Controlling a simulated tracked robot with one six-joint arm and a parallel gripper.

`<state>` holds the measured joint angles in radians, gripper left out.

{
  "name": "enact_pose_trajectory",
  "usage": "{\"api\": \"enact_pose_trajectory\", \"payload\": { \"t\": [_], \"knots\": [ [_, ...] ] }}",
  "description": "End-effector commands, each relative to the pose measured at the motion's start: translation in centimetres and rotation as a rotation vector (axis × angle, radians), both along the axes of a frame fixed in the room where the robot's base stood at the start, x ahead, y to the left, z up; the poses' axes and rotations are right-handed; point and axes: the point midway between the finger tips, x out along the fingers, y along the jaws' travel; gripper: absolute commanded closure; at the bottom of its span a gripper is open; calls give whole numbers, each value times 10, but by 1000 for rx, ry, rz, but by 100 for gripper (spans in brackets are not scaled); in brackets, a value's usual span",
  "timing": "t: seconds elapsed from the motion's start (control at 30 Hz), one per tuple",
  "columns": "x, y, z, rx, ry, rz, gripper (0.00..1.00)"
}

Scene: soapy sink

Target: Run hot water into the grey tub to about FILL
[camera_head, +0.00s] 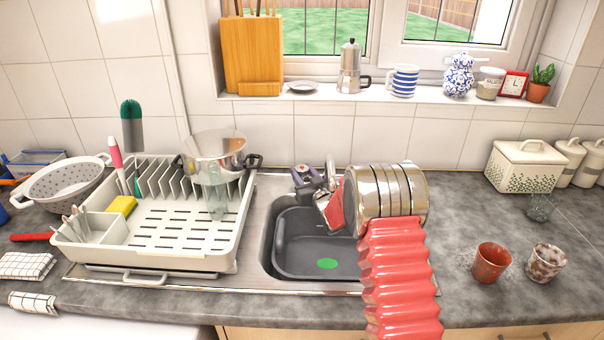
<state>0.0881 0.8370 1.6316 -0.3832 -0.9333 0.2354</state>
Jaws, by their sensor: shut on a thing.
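The grey tub (300,243) sits in the steel sink, with an oval green spot (327,263) on its floor. I see no water in the tub and no stream from the tap. The tap (302,172) stands behind the tub, with a dark, purplish top; its spout is hard to make out. My gripper (322,190) reaches in from the right and is shut on part of the tap. My wrist hides much of the jaws, so I cannot tell which part they hold. My arm covers the tub's right side.
Left of the sink, a white dish rack (150,262) holds a pot (216,150), a yellow sponge (122,205) and cutlery. A colander (62,187) stands farther left. Right of my arm are a red cup (491,262) and a speckled cup (545,262). The counter between is clear.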

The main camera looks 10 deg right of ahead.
Motion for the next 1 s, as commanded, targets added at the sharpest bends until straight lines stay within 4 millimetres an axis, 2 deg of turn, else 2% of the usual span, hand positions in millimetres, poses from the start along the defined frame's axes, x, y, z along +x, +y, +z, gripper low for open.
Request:
{"api": "enact_pose_trajectory", "payload": {
  "t": [0.7, 1.0],
  "knots": [
    [0, 0, 0, 0, -1, 366, 85],
    [0, 0, 0, 1, -1, 458, 85]
  ]
}}
